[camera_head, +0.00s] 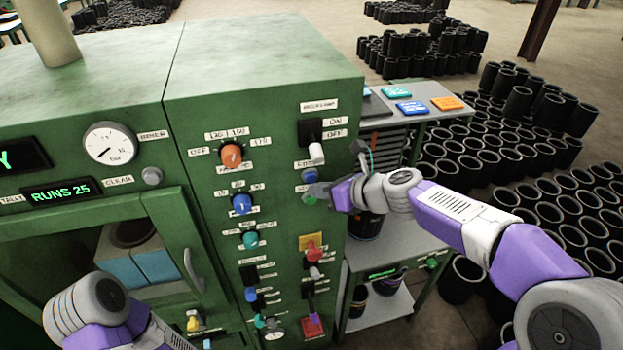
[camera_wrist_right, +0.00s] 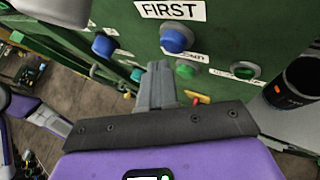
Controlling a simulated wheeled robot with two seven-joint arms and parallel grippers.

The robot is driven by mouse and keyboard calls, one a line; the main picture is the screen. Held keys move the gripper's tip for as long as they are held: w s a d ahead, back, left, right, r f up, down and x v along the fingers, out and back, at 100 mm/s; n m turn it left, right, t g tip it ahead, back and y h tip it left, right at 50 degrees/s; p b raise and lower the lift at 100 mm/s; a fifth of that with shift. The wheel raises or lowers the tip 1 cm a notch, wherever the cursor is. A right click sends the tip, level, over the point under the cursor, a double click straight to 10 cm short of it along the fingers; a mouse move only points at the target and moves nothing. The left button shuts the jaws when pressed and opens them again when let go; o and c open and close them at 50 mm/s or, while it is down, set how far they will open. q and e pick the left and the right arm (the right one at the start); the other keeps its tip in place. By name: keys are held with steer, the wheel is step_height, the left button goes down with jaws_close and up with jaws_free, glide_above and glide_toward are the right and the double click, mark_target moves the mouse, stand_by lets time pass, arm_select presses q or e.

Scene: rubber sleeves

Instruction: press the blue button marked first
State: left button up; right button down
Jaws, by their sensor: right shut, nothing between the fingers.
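The blue button (camera_head: 309,175) is round and sits on the green cabinet's front. In the right wrist view the blue button (camera_wrist_right: 174,40) lies just below a white label (camera_wrist_right: 170,11) reading FIRST. My right gripper (camera_head: 314,189) is shut and empty, close to the panel and just below the blue button in the head view. In the right wrist view the shut fingertips (camera_wrist_right: 157,68) show below and slightly left of the button; a gap shows between them in the picture. My left arm (camera_head: 98,308) shows at lower left, its gripper out of view.
A green button (camera_head: 309,199) sits just below the blue one. A black switch (camera_head: 311,131) with a white handle is above. Other knobs (camera_head: 241,204) and levers crowd the panel. A side table (camera_head: 405,239) and many black sleeves (camera_head: 520,150) stand to the right.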

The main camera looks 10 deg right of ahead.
steer(key=shift+w, duration=0.1)
stand_by(0.3)
steer(key=shift+w+p, duration=0.3)
steer(key=shift+w, duration=0.05)
steer(key=shift+w, duration=0.3)
stand_by(0.5)
steer(key=shift+s, duration=0.15)
stand_by(0.3)
steer(key=shift+s, duration=0.6)
steer(key=s, duration=0.5)
steer(key=shift+d, duration=0.1)
stand_by(0.7)
